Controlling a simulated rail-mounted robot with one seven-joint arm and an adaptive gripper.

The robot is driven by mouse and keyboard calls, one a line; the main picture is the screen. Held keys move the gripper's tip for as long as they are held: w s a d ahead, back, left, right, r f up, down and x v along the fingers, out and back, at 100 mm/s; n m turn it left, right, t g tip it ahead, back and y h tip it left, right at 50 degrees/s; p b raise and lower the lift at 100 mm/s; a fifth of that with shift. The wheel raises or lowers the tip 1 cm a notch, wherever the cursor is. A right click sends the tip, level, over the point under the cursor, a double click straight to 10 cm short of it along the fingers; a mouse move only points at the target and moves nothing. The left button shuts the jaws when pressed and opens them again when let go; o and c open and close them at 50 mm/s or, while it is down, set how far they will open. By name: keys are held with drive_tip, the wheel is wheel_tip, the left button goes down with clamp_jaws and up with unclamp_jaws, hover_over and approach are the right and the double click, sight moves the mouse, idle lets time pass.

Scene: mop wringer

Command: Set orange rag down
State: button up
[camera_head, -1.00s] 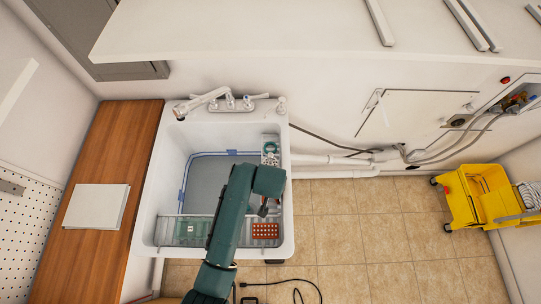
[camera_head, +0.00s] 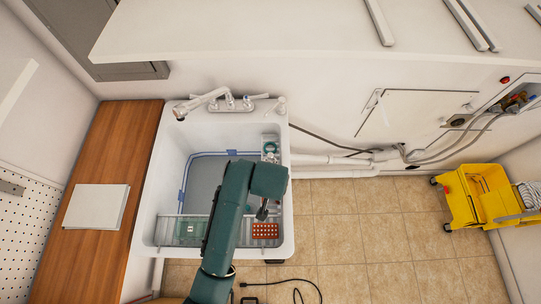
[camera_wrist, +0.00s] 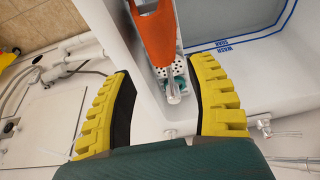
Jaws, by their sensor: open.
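An orange rag (camera_wrist: 155,35) shows in the wrist view, ahead of my fingertips. It lies long and narrow along a pale holder with holes (camera_wrist: 180,70); whether it rests fully on it I cannot tell. My gripper (camera_wrist: 160,75) is open, its two yellow padded fingers spread wide with nothing between them. The rag looks apart from both fingers. In the head view my arm reaches over the right part of the sink (camera_head: 146,232) and hides the rag or most of it.
A clear cylinder (camera_wrist: 173,92) stands by the holder in the wrist view. A red-orange dotted grid (camera_head: 265,230) lies at the sink's front right. A faucet (camera_head: 205,101) is at the back. A wooden counter (camera_head: 110,150) is left; a yellow mop bucket (camera_head: 465,205) is right.

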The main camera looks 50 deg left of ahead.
drive_tip(key=v, duration=0.5)
drive_tip(key=shift+d+r, duration=0.1)
drive_tip(key=shift+r, duration=0.3)
drive_tip(key=w+d+r+m+t, duration=0.2)
drive_tip(key=w+d+r+t, duration=0.25)
drive_tip(key=r, duration=0.35)
drive_tip(key=w+d+r+m+t+y, duration=0.1)
drive_tip(key=w+d+r+m+t, duration=0.25)
drive_tip(key=r, duration=0.55)
drive_tip(key=w+d+r+t, duration=0.4)
drive_tip(key=w+d+r, duration=0.15)
drive_tip(key=r, duration=0.25)
drive_tip(key=s+d+r+m+t+h, duration=0.2)
drive_tip(key=d+r, duration=0.4)
drive_tip(key=r, duration=0.4)
drive_tip(key=s+d+r+m+t+h, duration=0.2)
drive_tip(key=s+d+r+t, duration=0.3)
drive_tip(key=r, duration=0.4)
drive_tip(key=shift+s+d+r+t+h, duration=0.2)
drive_tip(key=shift+d+r+t+h, duration=0.15)
drive_tip(key=shift+d, duration=0.5)
drive_tip(key=shift+m, duration=0.25)
